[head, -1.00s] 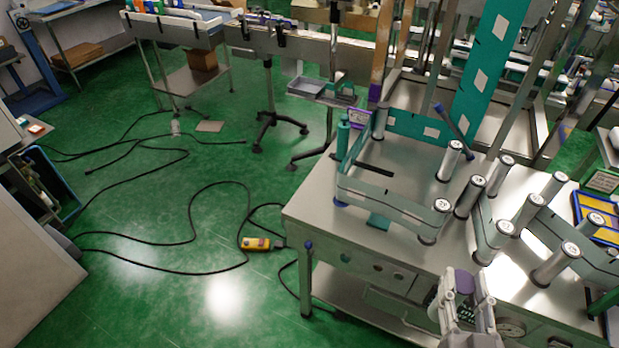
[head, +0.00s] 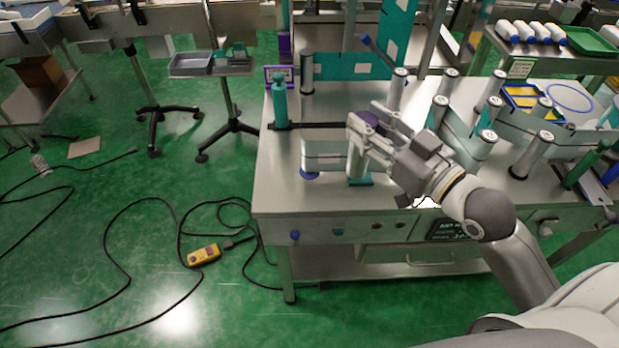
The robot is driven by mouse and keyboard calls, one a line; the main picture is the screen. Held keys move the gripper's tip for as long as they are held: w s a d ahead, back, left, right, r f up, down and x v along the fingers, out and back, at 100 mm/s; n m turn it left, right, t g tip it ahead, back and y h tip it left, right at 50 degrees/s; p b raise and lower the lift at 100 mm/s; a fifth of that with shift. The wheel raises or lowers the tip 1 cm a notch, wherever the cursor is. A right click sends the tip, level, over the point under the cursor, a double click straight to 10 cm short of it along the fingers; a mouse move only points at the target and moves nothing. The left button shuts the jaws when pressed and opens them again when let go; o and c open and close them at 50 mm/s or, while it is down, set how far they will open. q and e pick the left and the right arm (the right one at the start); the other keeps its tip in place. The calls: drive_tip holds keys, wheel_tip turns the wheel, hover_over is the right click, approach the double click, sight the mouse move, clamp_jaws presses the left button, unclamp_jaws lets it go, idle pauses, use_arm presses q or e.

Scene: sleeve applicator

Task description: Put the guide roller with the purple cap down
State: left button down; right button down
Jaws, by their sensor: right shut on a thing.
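My right gripper (head: 368,140) reaches in from the right over the metal table (head: 305,222) and is shut on the guide roller. The roller's pale grey body (head: 355,164) hangs upright below the fingers. Its purple cap (head: 364,118) shows between the fingers, partly hidden by them. The roller's lower end is over a teal pad (head: 361,181) near the table's front edge; I cannot tell whether it touches. My left gripper is not in view.
A grey film band (head: 322,148) runs beside the held roller. A teal cylinder (head: 280,103) stands at the table's left edge. Several pale-capped rollers stand to the right, one of them (head: 397,88) behind my gripper. A yellow control box (head: 203,255) with cables lies on the floor.

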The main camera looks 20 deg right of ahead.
drive_tip(key=shift+w+r, duration=0.1)
drive_tip(key=shift+r, duration=0.2)
drive_tip(key=shift+w+r+b, duration=0.1)
drive_tip(key=shift+r+b, duration=0.05)
drive_tip(key=shift+b, duration=0.15)
drive_tip(key=w+b, duration=0.1)
drive_tip(key=b, duration=0.1)
drive_tip(key=w+a+f+b, duration=0.1)
drive_tip(key=b, duration=0.1)
drive_tip(key=shift+w+f, duration=0.1)
drive_tip(key=shift+f, duration=0.05)
drive_tip(key=w+a+f, duration=0.4)
drive_tip(key=w+f, duration=0.6)
drive_tip(key=f, duration=0.1)
drive_tip(key=shift+w+a+f+p, duration=0.25)
drive_tip(key=shift+w+a+p, duration=0.05)
drive_tip(key=shift+p, duration=0.15)
drive_tip(key=c, duration=1)
unclamp_jaws()
